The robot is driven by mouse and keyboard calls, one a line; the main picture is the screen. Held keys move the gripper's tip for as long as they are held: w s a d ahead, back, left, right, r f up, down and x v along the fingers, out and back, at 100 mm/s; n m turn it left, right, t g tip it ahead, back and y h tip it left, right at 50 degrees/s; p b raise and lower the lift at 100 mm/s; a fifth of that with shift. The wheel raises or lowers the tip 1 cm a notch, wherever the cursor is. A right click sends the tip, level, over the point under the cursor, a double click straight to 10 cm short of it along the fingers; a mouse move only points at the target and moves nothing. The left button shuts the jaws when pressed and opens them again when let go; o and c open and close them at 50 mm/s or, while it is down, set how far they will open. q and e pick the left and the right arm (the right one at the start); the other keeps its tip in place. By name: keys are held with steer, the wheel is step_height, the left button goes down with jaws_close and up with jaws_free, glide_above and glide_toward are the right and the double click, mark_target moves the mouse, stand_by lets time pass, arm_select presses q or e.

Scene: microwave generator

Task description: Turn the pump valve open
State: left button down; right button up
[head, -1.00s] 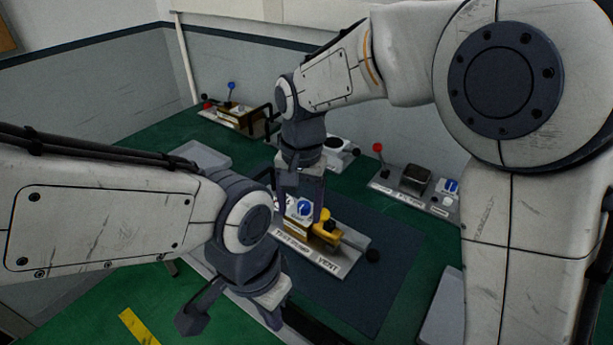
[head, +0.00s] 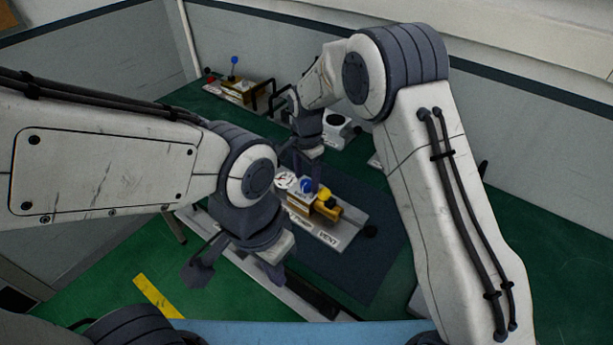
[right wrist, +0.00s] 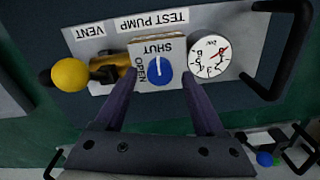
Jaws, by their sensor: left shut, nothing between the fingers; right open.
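The test pump panel (head: 345,236) lies on a dark mat. It carries a blue round knob (right wrist: 160,71) on a block labelled SHUT and OPEN. The knob's white mark points toward SHUT. My right gripper (right wrist: 160,84) is open, pointing down over the block, its fingers on either side of the knob; I cannot tell whether they touch it. A white dial gauge (right wrist: 209,57) sits beside the knob, and a yellow ball handle (right wrist: 72,75) near VENT. My left gripper (head: 273,276) is shut and empty, in front of the panel.
A black bar handle (right wrist: 283,50) stands at the gauge end of the panel. Behind are a lever unit (head: 238,92) with a blue ball and a white device (head: 338,130). Green bench around the dark mat (head: 375,255) is mostly clear at right.

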steer(key=shift+f, duration=0.6)
jaws_close()
